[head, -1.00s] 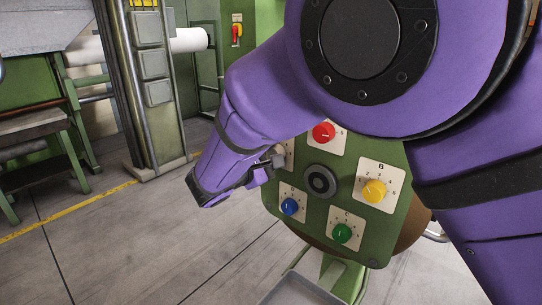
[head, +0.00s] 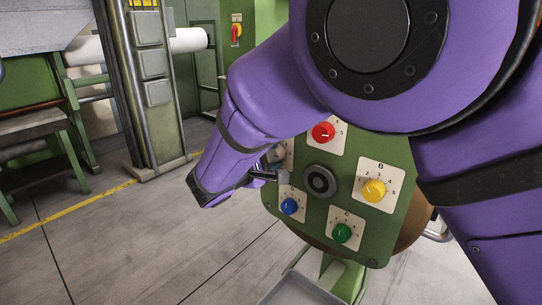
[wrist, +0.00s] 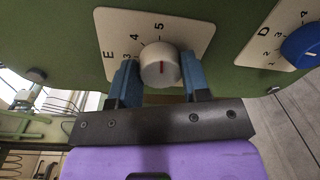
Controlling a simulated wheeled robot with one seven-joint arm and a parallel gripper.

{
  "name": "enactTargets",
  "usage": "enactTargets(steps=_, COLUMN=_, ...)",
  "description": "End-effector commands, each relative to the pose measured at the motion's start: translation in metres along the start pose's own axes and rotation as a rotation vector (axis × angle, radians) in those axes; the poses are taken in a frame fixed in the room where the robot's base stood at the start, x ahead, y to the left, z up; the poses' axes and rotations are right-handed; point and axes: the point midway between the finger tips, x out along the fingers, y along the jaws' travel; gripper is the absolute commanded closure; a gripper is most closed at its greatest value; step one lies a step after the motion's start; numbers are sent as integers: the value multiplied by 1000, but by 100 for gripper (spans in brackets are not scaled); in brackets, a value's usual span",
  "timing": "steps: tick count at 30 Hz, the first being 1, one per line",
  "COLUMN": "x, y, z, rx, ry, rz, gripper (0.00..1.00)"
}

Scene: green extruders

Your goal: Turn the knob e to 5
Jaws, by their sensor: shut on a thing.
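Knob E (wrist: 155,70) is a light grey round knob with a red line, on a cream plate (wrist: 112,32) marked E. In the wrist view its red line runs roughly up and down, about in line with the 5. My gripper (wrist: 161,76) has one blue finger on each side of the knob, and it is shut on it. In the head view my gripper (head: 272,174) is at the left edge of the green panel (head: 310,215). There, the arm and gripper hide most of the knob and its plate.
The panel also carries a red knob (head: 323,132), a yellow knob (head: 374,190), a green knob (head: 342,233) and a blue knob (head: 289,206), plus a black round centre piece (head: 320,181). The floor left of the panel is clear.

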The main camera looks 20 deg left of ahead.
Motion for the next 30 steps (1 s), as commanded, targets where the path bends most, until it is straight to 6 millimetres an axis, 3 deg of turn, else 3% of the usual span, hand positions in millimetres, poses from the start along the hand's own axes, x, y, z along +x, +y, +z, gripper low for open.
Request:
enactTargets(steps=3, x=0, y=-1, z=0, rx=-1, ry=0, rz=-2, gripper=81)
enactTargets(steps=4, x=0, y=-1, z=0, rx=-1, ry=0, rz=-2, gripper=55)
enactTargets(steps=7, x=0, y=-1, z=0, rx=-2, ry=0, rz=-2, gripper=32)
enactTargets(steps=19, x=-8, y=0, z=0, rx=-1, ry=1, rz=0, gripper=32)
enactTargets(steps=30, x=-73, y=-1, z=-1, rx=-1, ry=3, rz=0, gripper=32)
